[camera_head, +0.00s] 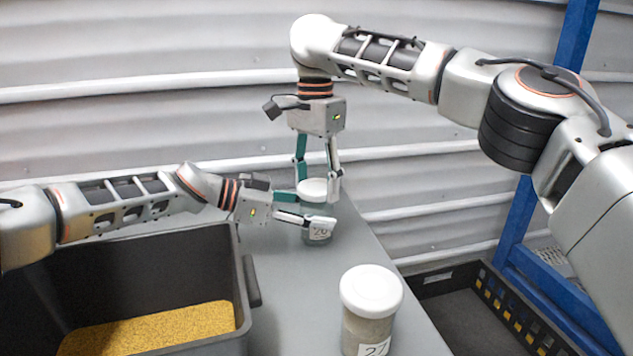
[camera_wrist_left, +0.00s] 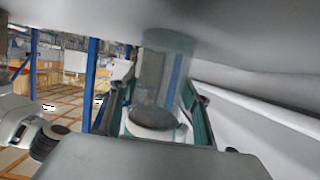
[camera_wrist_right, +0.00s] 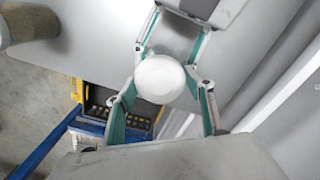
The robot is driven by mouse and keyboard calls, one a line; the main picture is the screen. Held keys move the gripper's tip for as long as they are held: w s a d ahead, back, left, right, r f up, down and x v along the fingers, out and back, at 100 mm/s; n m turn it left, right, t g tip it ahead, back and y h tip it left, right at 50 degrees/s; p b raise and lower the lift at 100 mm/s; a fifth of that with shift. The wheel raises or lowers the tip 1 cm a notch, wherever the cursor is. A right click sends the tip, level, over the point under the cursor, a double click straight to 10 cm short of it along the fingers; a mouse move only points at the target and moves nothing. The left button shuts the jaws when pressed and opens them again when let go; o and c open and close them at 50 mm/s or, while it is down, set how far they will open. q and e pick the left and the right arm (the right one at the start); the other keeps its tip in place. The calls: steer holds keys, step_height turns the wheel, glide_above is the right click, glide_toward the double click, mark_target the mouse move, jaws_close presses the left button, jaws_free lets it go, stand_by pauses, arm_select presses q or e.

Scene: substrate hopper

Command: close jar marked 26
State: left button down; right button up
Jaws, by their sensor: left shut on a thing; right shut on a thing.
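The jar marked 26 (camera_head: 318,234) stands upright on the grey table; its clear body also shows in the left wrist view (camera_wrist_left: 165,75). My left gripper (camera_head: 314,220) reaches in from the left and is shut around the jar's body, below the lid. My right gripper (camera_head: 318,178) points down from above and is shut on the lid, which shows as a white disc in the right wrist view (camera_wrist_right: 160,79). The fingers partly hide the jar.
A second jar (camera_head: 368,320), with a white lid and a partly cut-off label, stands nearer on the table. A dark bin (camera_head: 243,300) with yellow grain is at the left. A black crate (camera_head: 530,325) and blue posts (camera_head: 515,225) are at the right. A corrugated wall rises behind.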

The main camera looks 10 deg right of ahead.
steer(key=m, duration=0.7)
steer(key=o, duration=0.9)
steer(key=shift+c, duration=0.2)
steer(key=shift+r, duration=0.1)
steer(key=shift+r, duration=2.15)
steer(key=shift+c, duration=0.3)
